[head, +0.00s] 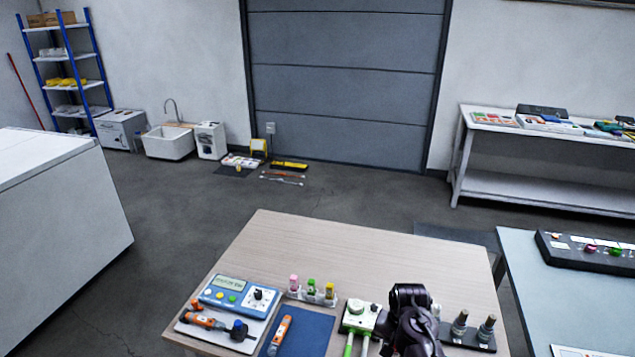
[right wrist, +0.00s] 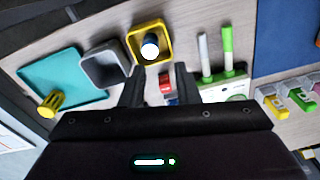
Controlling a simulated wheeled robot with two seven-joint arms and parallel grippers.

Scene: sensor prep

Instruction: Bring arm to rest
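My right gripper (right wrist: 157,78) shows in the right wrist view with its two dark fingers apart. A small red and blue item (right wrist: 167,86) shows in the gap between them, and no finger visibly closes on it. In the head view my dark right arm (head: 410,315) is above the front right of the wooden table (head: 330,240), and its fingertips are hidden there. My left arm and gripper are not in view.
On the table are a blue meter (head: 235,294), a blue mat (head: 303,332), a vial rack (head: 313,295) and a white-green device (head: 359,316). The wrist view shows a yellow bin (right wrist: 148,40), a grey bin (right wrist: 103,65) and a teal tray (right wrist: 62,82). The table's back half is clear.

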